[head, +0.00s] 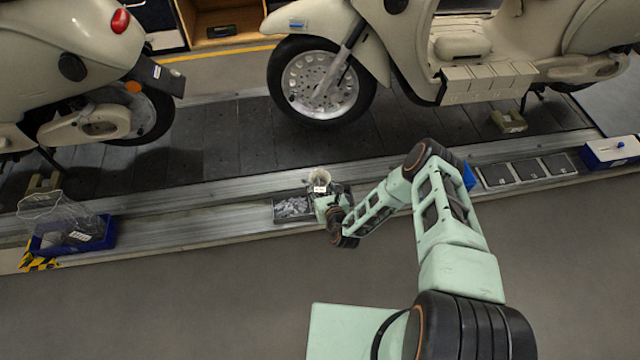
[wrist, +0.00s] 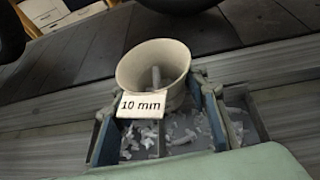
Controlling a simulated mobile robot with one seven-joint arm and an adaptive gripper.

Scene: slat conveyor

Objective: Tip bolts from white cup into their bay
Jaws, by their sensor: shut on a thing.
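The white cup (head: 319,178) is at the conveyor's near edge, and in the wrist view the cup (wrist: 178,56) carries a "10 mm" label. My gripper (head: 324,192) is shut on it, with fingers on both sides of the cup in the wrist view (wrist: 158,98). The cup's mouth faces up, and a grey bolt-like piece (wrist: 155,77) shows inside it. How many pieces it holds is hidden. A dark bay (head: 277,222) with several grey bolts (head: 292,206) lies beside and beneath the cup. Bolts (wrist: 150,138) also show below the cup in the wrist view.
Several shallow dark bays (head: 528,169) line the rail to the right. A blue bin (head: 470,176) is partly behind my arm. A blue-and-white box (head: 610,152) stands far right. A blue bin with a clear bag (head: 105,238) stands left. Scooters (head: 318,85) stand on the slats behind.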

